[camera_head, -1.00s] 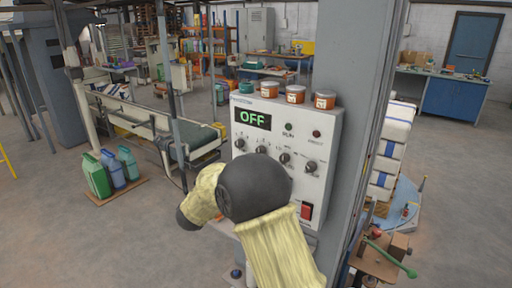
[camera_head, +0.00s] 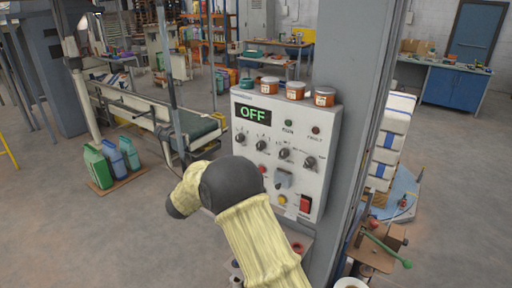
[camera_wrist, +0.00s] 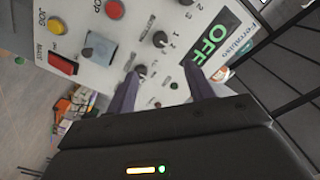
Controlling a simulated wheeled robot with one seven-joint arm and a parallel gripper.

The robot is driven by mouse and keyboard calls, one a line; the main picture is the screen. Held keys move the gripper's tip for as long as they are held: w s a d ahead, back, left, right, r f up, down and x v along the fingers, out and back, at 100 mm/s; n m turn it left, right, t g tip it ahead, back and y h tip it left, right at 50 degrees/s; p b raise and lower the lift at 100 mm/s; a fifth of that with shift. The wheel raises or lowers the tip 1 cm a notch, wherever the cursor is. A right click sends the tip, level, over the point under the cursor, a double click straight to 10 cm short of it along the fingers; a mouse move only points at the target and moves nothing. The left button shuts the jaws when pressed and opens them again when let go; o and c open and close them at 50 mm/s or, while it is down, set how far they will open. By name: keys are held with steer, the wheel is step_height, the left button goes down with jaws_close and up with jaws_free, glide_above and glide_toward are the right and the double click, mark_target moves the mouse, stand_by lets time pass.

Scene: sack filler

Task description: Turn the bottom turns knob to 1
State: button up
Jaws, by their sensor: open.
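A white control panel (camera_head: 272,130) with a lit OFF display (camera_head: 254,115) faces me in the head view. Several dark knobs run in a slanting row below the display, including one (camera_head: 284,154) right of centre and one (camera_head: 310,162) at the right end. Their labels are too small to tell which is the bottom turns knob. In the wrist view, my gripper (camera_wrist: 162,71) is open and empty in front of the panel. One knob (camera_wrist: 141,70) shows beside the left fingertip; another (camera_wrist: 160,39), with numbers around it, lies beyond the fingertips. My arm hides the gripper in the head view.
Jars (camera_head: 295,90) stand on the panel's top. A grey column (camera_head: 345,110) rises beside it.

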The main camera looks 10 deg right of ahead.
mark_target(259, 147)
steer(key=p+x, duration=0.5)
steer(key=x, duration=0.8)
steer(key=shift+r+p, duration=0.1)
steer(key=shift+p, duration=0.3)
steer(key=shift+w+d, duration=0.4)
steer(key=c, duration=1)
